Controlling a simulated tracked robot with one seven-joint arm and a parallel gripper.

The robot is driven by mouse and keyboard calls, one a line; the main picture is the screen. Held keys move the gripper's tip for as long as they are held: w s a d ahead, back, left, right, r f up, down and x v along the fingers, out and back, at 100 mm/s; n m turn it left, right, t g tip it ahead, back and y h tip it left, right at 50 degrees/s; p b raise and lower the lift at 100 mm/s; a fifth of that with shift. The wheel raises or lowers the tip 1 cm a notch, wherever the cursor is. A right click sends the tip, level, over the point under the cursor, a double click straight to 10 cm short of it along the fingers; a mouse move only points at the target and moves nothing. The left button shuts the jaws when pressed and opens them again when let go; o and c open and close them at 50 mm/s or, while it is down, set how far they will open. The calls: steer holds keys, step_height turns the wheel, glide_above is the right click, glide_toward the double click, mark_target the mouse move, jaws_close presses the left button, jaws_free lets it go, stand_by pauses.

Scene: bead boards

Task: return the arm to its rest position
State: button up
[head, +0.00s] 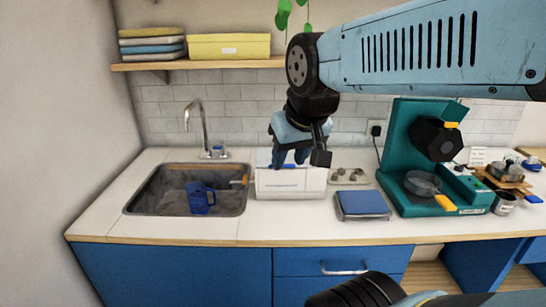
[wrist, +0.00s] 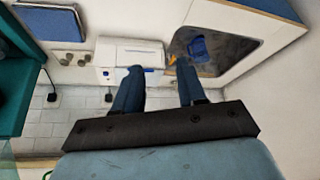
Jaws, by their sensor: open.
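My gripper (head: 300,155) hangs from the blue arm above the counter, in front of a white box (head: 290,184) beside the sink. In the wrist view, my gripper (wrist: 158,74) shows its two blue fingers apart with nothing between them. The white box also shows in the wrist view (wrist: 128,56), beyond the left finger. The arm reaches in from the upper right of the head view. The gripper hides part of the box's top and the tiled wall.
A sink (head: 150,195) with a blue mug (head: 200,198) is at left. A blue-topped scale (head: 363,204) and a tall green machine (head: 405,150) stand to the right. A shelf (head: 190,63) with folded cloths (head: 152,41) and a yellow box (head: 229,47) is above. The front-left counter is clear.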

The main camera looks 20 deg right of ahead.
steer(key=shift+s+d, duration=0.3)
steer(key=shift+s, duration=0.6)
steer(key=shift+w, duration=0.1)
stand_by(0.5)
steer(key=shift+o, duration=0.2)
